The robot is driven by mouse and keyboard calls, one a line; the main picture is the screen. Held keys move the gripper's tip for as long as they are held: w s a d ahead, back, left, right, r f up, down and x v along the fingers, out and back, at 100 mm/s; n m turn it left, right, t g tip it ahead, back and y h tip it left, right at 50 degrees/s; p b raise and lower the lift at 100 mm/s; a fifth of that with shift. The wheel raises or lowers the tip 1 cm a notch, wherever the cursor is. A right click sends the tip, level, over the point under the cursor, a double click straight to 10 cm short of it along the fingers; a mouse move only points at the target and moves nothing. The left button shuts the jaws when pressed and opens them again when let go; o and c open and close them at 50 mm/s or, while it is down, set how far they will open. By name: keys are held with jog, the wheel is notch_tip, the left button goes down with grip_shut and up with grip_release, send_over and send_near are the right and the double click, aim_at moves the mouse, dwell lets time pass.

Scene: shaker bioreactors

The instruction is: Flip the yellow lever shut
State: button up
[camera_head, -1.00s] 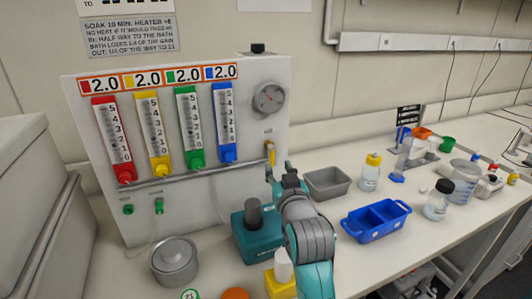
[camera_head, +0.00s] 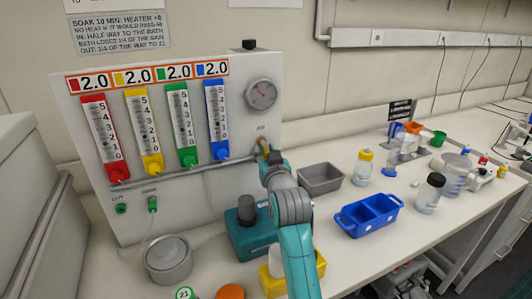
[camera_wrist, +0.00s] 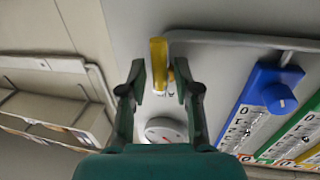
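The yellow lever (camera_wrist: 158,62) is on the grey-white face of the gas panel (camera_head: 272,72), at its right edge below the round gauge (camera_head: 261,94). In the wrist view it stands as a narrow upright bar between the fingertips of my gripper (camera_wrist: 160,80). The fingers are open, one on each side of it, with gaps showing, so I see no grip. In the head view my gripper (camera_head: 269,162) is at the panel's right edge and covers most of the lever.
Red, yellow, green and blue flow tubes (camera_head: 218,118) line the panel left of the lever. Below are a teal device (camera_head: 248,234), a metal pot (camera_head: 168,260) and a yellow block (camera_head: 312,270). A grey tray (camera_head: 320,179) and blue caddy (camera_head: 368,215) stand to the right.

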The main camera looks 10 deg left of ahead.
grip_shut()
jog(key=n, duration=0.6)
jog(key=d+n+t+y, duration=0.1)
jog(key=n, duration=0.1)
jog(key=shift+w+r+n, duration=0.2)
jog(key=shift+w+n, duration=0.15)
jog(key=shift+n, duration=0.05)
jog(key=n, duration=0.2)
jog(key=n+y, duration=0.1)
jog(key=n, duration=0.1)
jog(key=n+y, duration=0.1)
jog(key=n, duration=0.1)
jog(key=shift+w+d+r, duration=0.15)
jog(key=shift+d+r, duration=0.15)
jog(key=shift+r, duration=0.05)
jog(key=shift+r+n+g+y, duration=0.15)
jog(key=shift+n+y, duration=0.2)
jog(key=shift+n, duration=0.95)
jog(key=shift+r+n+g+y, duration=0.15)
jog(key=shift+n+y, duration=0.2)
jog(key=shift+n, duration=0.95)
jog(key=shift+a, duration=0.1)
